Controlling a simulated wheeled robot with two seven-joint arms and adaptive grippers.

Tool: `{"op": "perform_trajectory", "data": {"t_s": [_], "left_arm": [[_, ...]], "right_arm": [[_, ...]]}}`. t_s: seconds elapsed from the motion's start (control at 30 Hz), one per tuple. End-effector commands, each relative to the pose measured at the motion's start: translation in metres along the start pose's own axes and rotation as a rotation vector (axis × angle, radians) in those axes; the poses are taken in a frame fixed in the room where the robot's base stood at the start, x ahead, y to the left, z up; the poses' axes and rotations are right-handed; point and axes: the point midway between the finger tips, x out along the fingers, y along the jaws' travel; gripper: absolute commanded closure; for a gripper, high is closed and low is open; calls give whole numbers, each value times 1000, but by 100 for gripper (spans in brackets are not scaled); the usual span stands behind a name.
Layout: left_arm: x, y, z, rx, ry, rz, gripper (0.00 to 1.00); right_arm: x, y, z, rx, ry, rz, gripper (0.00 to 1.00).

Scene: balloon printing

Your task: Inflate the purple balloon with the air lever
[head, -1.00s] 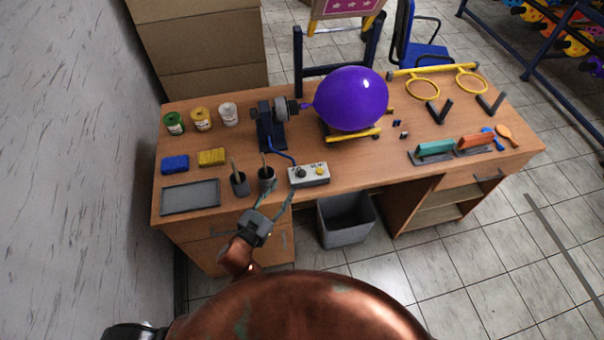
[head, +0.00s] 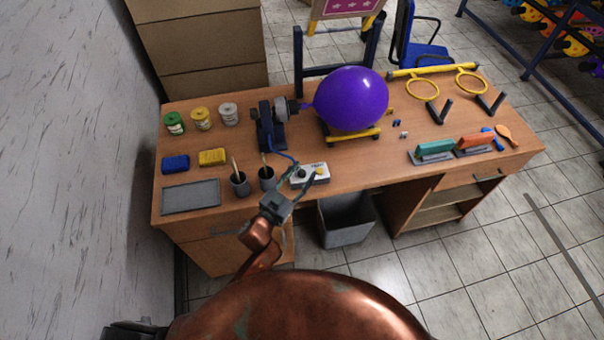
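The purple balloon (head: 350,98) is large and round, and its neck joins the nozzle of the dark air pump (head: 270,124) on its left. A blue hose runs from the pump to a small grey control box (head: 309,180) with a dark knob and a yellow button, near the desk's front edge. My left gripper (head: 303,177) reaches over the front edge, its two fingers spread apart around the area of the box. It partly hides the box; contact with it cannot be told. My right gripper is not visible.
The wooden desk (head: 400,166) holds two dark brush cups (head: 239,184) left of the box, a grey tray (head: 190,197), paint jars (head: 200,119), sponges and teal and orange squeegee-like tools. A yellow stand (head: 352,136) sits under the balloon. A grey bin (head: 345,222) stands below.

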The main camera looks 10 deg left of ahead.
Motion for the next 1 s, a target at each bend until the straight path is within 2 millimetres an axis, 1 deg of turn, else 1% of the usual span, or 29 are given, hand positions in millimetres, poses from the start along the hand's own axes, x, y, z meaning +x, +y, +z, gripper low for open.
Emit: {"op": "perform_trajectory", "data": {"t_s": [0.07, 0.63, 1.0], "left_arm": [[0, 0, 0, 0, 0, 0, 61], [0, 0, 0, 0, 0, 0, 100], [-1, 0, 0, 0, 0, 0, 100]], "right_arm": [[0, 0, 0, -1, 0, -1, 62], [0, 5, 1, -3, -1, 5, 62], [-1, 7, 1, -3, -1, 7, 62]]}}
